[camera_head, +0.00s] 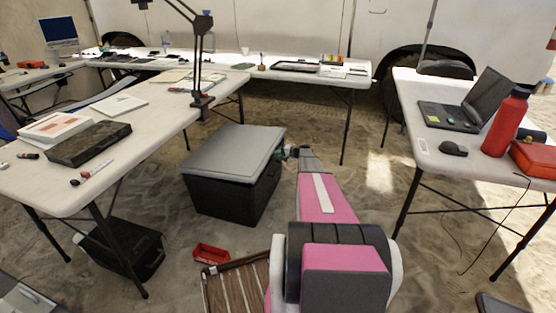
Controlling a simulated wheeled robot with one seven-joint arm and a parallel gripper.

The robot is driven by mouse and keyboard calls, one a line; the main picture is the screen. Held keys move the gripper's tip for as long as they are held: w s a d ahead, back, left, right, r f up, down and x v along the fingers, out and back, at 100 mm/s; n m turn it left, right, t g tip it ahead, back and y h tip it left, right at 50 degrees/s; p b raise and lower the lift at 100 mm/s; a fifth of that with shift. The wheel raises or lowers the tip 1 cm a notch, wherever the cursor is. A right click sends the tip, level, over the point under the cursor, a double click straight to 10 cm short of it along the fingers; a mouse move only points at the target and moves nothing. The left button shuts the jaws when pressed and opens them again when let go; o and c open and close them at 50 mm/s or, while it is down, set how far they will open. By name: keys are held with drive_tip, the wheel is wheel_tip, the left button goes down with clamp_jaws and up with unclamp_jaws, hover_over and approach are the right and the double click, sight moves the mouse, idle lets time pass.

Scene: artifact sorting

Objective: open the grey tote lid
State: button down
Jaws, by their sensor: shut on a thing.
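The tote (217,199) is a black box on the sandy floor in the middle of the view. Its flat grey lid (231,152) lies on top and looks closed. My gripper (286,152) is at the right edge of the lid, near the far right corner. It is shut on the lid's edge, as far as the small view shows. The fingertips are small and partly hidden by my own wrist. My pink and grey arm reaches in from the bottom of the view.
A white table (75,190) stands left of the tote, with a lamp (200,75) clamped to its edge. Another table (430,160) with a laptop and red bottle (506,122) stands right. A red tray (210,254) and slatted wooden crate (236,287) lie in front. Sand between tote and right table is clear.

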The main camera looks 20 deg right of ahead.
drive_tip(key=w+a+r+g+h, duration=0.1)
drive_tip(key=w+a+r+h, duration=0.1)
drive_tip(key=r, duration=0.8)
drive_tip(key=w+a+r+g+h, duration=0.1)
drive_tip(key=w+a+r+g, duration=0.15)
drive_tip(key=r, duration=0.85)
drive_tip(key=w+a+r+h, duration=0.1)
drive_tip(key=w+a+r, duration=0.1)
drive_tip(key=r, duration=0.3)
drive_tip(key=w+a+r+g+h, duration=0.1)
drive_tip(key=w+a+r, duration=0.2)
drive_tip(key=a+r, duration=0.2)
drive_tip(key=w+a+r+h, duration=0.1)
drive_tip(key=w+a+r, duration=0.1)
drive_tip(key=a+r, duration=0.2)
drive_tip(key=shift+w+r, duration=0.4)
drive_tip(key=shift+r, duration=0.4)
drive_tip(key=c, duration=1.2)
unclamp_jaws()
